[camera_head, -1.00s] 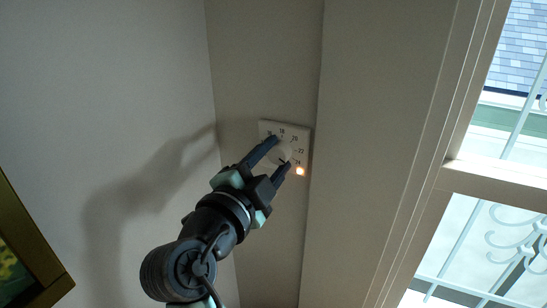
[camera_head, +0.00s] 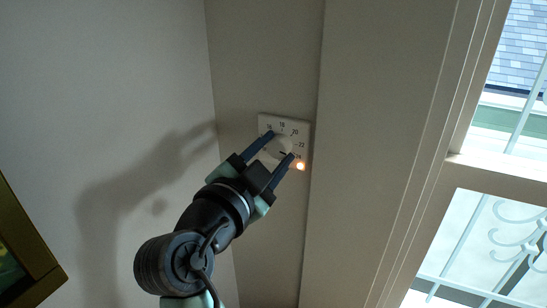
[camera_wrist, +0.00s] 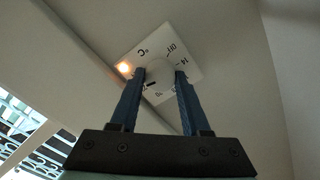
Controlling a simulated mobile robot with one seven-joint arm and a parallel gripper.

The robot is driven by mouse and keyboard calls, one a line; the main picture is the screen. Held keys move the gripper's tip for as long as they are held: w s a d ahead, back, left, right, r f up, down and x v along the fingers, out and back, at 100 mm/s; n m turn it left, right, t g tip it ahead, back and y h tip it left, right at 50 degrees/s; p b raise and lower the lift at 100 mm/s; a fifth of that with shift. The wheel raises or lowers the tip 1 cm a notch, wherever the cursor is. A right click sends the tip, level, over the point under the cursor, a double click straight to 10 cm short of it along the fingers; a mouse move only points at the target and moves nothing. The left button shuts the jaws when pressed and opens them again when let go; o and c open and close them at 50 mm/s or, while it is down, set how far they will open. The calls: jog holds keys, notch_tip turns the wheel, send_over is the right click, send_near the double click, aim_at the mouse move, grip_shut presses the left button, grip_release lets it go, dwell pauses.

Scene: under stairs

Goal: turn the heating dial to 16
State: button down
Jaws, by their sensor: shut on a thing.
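The heating dial is a white round knob (camera_head: 277,149) on a square white plate (camera_head: 264,121) on the narrow wall strip. Numbers run around the knob, with 16 at upper left, then 18, 20 and 22 clockwise. A dark pointer mark on the knob faces lower right, near the end of the scale by the lamp, far from 16. My gripper (camera_head: 280,145) is shut on the knob, one blue finger on each side. In the wrist view the knob (camera_wrist: 159,76) sits between both fingertips, and the fingers hide part of the plate.
An orange lamp (camera_head: 300,166) glows at the plate's lower right corner. A wall corner lies left of the plate, and a protruding wall edge lies close on its right. A window (camera_head: 500,220) is at far right, a framed picture (camera_head: 35,262) at lower left.

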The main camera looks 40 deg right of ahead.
jog(key=n, duration=0.6)
jog(key=shift+n, duration=0.3)
jog(key=n, duration=0.3)
jog(key=shift+n, duration=0.3)
jog(key=n+p, duration=0.1)
jog(key=n, duration=0.2)
jog(key=shift+n+p, duration=0.3)
jog(key=shift+p, duration=0.1)
jog(key=n+p, duration=0.2)
jog(key=n, duration=0.1)
jog(key=shift+r+n, duration=0.1)
jog(key=shift+n, duration=0.2)
jog(key=n+p, duration=0.2)
jog(key=n, duration=0.1)
jog(key=shift+n, duration=0.3)
jog(key=n+p, duration=0.4)
jog(key=n, duration=0.1)
jog(key=shift+n+p, duration=0.95)
jog(key=shift+n, duration=0.35)
